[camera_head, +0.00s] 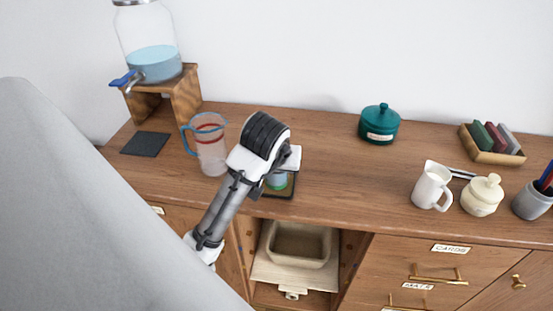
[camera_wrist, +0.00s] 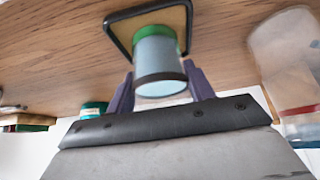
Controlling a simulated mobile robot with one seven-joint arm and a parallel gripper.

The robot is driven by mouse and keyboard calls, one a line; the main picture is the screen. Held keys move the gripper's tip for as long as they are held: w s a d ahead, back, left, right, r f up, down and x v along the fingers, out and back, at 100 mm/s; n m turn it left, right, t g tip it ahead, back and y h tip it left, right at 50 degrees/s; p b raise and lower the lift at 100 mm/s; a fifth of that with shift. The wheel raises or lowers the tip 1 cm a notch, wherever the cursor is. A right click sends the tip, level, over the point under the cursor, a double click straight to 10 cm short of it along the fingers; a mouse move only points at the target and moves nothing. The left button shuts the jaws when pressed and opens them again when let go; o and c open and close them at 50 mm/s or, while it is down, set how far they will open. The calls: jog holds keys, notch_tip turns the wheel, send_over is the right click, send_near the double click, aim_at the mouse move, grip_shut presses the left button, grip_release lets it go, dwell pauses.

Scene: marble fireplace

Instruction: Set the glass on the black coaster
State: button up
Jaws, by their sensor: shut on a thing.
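The glass (camera_wrist: 158,58) is a light blue tumbler with a green band at one end and a dark band near the other. My gripper (camera_wrist: 157,80) is shut on it, with a purple finger on each side. In the head view the glass (camera_head: 277,181) shows partly below my wrist, which hides the fingers. The green end is over or on a square tan-faced tray with a black rim (camera_wrist: 110,32); I cannot tell whether they touch. A flat black square, the black coaster (camera_head: 145,144), lies bare on the cabinet top at the left.
A clear pitcher with a blue handle (camera_head: 211,150) stands between my wrist and the coaster. A drink dispenser (camera_head: 150,60) on a wooden stand (camera_head: 185,95) is behind the coaster. A teal pot (camera_head: 379,124) and white jug (camera_head: 432,187) stand right.

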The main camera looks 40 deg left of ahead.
jog(key=o, duration=1.2)
jog(key=shift+f, duration=0.1)
